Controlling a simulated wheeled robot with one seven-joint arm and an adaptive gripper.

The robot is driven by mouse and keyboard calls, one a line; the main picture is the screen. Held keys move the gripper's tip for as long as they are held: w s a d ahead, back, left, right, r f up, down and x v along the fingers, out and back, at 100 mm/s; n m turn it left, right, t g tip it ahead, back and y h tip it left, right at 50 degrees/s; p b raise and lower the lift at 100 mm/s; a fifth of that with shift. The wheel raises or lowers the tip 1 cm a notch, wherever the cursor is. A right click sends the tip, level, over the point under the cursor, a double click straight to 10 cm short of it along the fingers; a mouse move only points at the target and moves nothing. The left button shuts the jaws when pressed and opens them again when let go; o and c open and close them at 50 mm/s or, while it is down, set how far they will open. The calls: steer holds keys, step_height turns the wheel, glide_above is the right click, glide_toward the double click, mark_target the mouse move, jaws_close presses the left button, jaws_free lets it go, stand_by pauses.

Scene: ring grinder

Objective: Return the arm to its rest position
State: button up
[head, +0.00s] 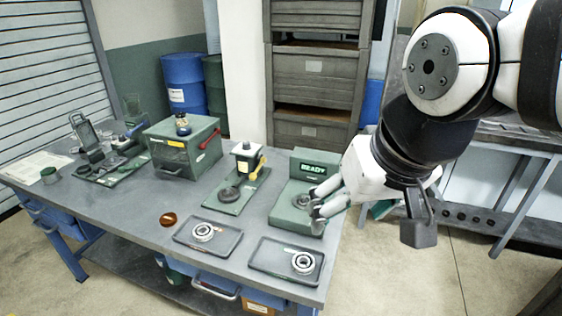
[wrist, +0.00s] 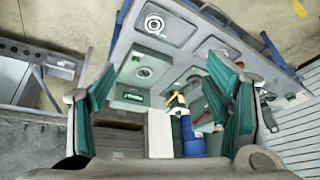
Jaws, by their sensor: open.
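My gripper (head: 325,198) is open, with its fingers at the right end of the workbench (head: 130,210), in front of the green station with the READY display (head: 313,168). In the wrist view my gripper (wrist: 168,105) shows its two green-padded fingers spread wide, with nothing held between them. A ring (head: 301,201) sits on the READY station, partly beside my fingers; it also shows in the wrist view (wrist: 144,72). My arm reaches in from the upper right.
Two dark trays, the left tray (head: 186,238) and the right tray (head: 262,262), each hold a ring. A green press (head: 236,190), a green box (head: 183,148) and an amber disc (head: 168,219) are on the bench. Blue drum (head: 184,83) and drawers (head: 312,70) stand behind.

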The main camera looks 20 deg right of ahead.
steer(key=shift+s+r+n+t, duration=0.2)
steer(key=shift+s+n, duration=0.15)
steer(key=shift+s, duration=0.25)
steer(key=shift+s+r+n+t, duration=0.15)
steer(key=shift+s+n, duration=0.2)
steer(key=shift+s, duration=0.25)
stand_by(0.4)
